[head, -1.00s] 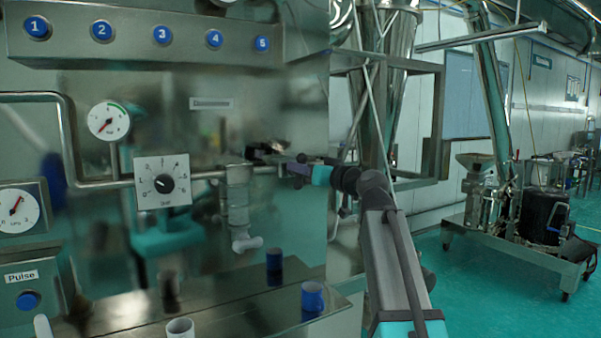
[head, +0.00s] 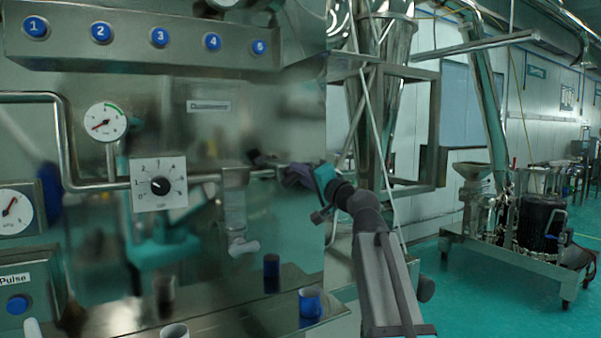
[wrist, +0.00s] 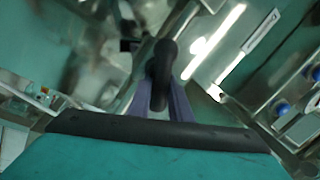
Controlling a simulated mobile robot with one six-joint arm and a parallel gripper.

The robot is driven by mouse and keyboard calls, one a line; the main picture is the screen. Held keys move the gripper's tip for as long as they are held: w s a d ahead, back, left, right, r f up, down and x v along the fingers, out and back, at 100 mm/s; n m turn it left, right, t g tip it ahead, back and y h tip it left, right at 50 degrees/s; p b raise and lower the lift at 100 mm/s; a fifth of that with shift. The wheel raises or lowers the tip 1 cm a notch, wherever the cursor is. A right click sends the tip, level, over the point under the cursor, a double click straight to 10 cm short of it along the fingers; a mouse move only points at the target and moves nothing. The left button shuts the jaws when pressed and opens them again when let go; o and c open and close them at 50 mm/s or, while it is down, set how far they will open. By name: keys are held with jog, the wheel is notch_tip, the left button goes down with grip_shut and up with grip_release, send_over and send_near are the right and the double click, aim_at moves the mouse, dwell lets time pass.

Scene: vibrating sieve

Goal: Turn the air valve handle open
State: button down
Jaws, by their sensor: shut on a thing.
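The air valve handle is a dark lever. In the wrist view the handle (wrist: 164,62) stands between the two purple fingers of my gripper (wrist: 163,105), which are shut on it. In the head view my gripper (head: 289,175) is at the right end of the horizontal steel pipe (head: 205,178), with its wrist tilted. A dark piece of the handle (head: 262,158) shows just left of the fingers. The fingers hide most of the handle and the valve body behind it.
A square dial (head: 159,185) and a round gauge (head: 106,122) are left of the gripper. A spout (head: 240,245) hangs below the pipe. Numbered blue buttons (head: 160,38) line the panel above. A blue cup (head: 310,302) stands on the ledge below.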

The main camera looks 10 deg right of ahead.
jog(key=m+p, duration=0.1)
jog(key=m, duration=0.2)
jog(key=shift+h, duration=0.3)
jog(key=shift+d+f+m+t+h+p, duration=0.15)
jog(key=shift+m+t+h+p, duration=0.1)
jog(key=shift+m+p, duration=0.55)
jog(key=shift+a+f+m+t+h+p, duration=0.15)
jog(key=shift+m+h+p, duration=0.2)
jog(key=shift+m, duration=0.75)
jog(key=shift+d, duration=0.1)
jog(key=c, duration=1.6)
grip_release()
jog(key=shift+c, duration=0.2)
jog(key=b+v, duration=0.3)
jog(key=v, duration=1)
jog(key=shift+s+f, duration=0.2)
jog(key=shift+s, duration=0.15)
jog(key=shift+d, duration=0.15)
